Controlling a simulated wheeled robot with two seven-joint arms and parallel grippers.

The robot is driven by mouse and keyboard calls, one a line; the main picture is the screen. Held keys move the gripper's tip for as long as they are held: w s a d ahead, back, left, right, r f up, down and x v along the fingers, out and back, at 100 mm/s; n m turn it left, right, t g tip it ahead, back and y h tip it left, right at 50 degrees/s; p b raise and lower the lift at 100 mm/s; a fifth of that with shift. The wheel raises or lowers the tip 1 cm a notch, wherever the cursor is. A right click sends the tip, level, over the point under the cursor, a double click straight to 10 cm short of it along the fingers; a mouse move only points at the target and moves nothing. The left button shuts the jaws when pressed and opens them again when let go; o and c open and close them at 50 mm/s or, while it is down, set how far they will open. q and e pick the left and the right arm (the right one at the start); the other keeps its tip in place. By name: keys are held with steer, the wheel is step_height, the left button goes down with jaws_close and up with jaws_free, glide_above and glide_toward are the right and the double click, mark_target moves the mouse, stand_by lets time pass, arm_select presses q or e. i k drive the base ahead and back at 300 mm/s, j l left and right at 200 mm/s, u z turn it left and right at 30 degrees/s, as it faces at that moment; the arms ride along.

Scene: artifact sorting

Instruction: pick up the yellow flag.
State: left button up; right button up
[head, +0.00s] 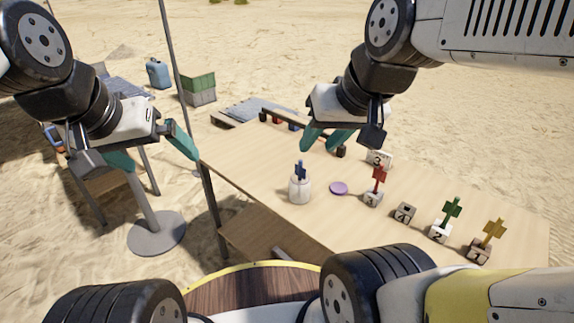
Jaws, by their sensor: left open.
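The yellow flag (494,230) stands upright in a small numbered block (478,251) at the right end of the light wooden table (432,190). My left gripper (152,154) is off the table's left edge, far from the flag, with its teal fingers spread and nothing between them. My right gripper (324,142) hangs over the far left part of the table, well to the left of the flag. Its teal fingers point down and partly overlap, so their gap is unclear. I see nothing held in it.
A green flag (452,209), an empty block (405,211) and a red flag (380,178) stand left of the yellow flag. A white jar (299,190) with a blue flag (300,170) and a purple disc (338,188) are further left. A pole (172,60) rises beside the table.

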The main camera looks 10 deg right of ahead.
mark_target(496, 230)
steer(key=l+z, duration=0.1)
steer(key=z, duration=1.15)
steer(key=i+j+z, duration=0.3)
steer(key=z, duration=0.2)
